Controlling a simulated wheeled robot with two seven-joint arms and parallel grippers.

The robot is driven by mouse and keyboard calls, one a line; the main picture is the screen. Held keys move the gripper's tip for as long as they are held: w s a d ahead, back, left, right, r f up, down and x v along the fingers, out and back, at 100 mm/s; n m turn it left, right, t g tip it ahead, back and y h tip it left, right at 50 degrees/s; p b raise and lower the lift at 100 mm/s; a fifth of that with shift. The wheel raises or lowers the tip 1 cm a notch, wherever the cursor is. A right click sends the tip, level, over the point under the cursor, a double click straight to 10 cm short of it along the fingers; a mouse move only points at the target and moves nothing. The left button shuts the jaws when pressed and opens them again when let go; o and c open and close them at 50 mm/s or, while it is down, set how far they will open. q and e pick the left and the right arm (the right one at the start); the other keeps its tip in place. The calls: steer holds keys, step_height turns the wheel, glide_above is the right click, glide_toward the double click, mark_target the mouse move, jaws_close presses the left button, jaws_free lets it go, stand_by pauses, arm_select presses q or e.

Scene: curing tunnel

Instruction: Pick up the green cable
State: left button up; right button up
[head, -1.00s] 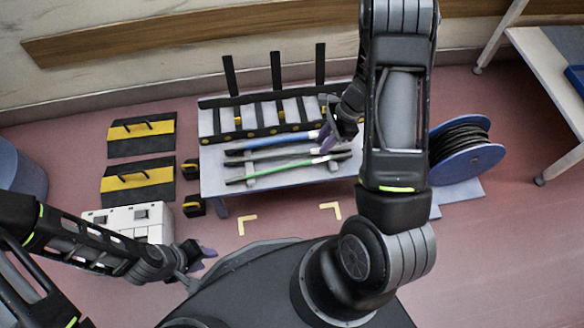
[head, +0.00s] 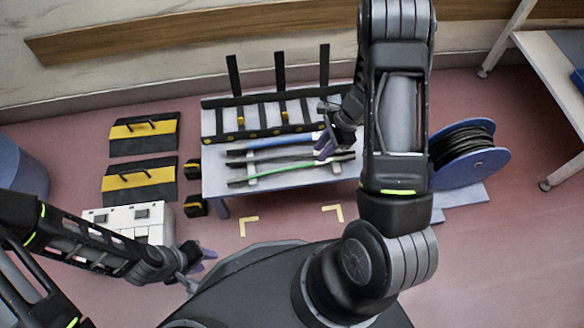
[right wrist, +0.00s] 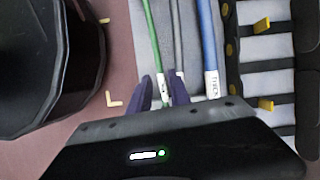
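The green cable (head: 270,172) lies on the low white table, nearest its front edge, with a grey cable and a blue cable behind it. In the right wrist view the green cable (right wrist: 152,35) runs down to a white label between the fingers of my right gripper (right wrist: 162,92). These purple fingers are apart, one on each side of the label; I cannot tell whether they touch it. In the head view my right gripper (head: 325,146) is over the cables' right part and hides some of it. My left gripper (head: 206,258) is low at the left, empty, its fingers seemingly apart.
The grey cable (right wrist: 177,30) is close beside my right finger, and the blue cable (right wrist: 208,40) is further right. A black rack (head: 262,131) with uprights stands at the table's back. A cable reel (head: 468,153) is right of the table. Black-yellow plates (head: 138,181) lie left.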

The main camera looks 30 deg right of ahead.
mark_target(312, 163)
steer(key=b+x, duration=0.2)
steer(key=x, duration=0.3)
steer(key=shift+s, duration=0.15)
steer(key=shift+a, duration=0.1)
jaws_close()
stand_by(0.6)
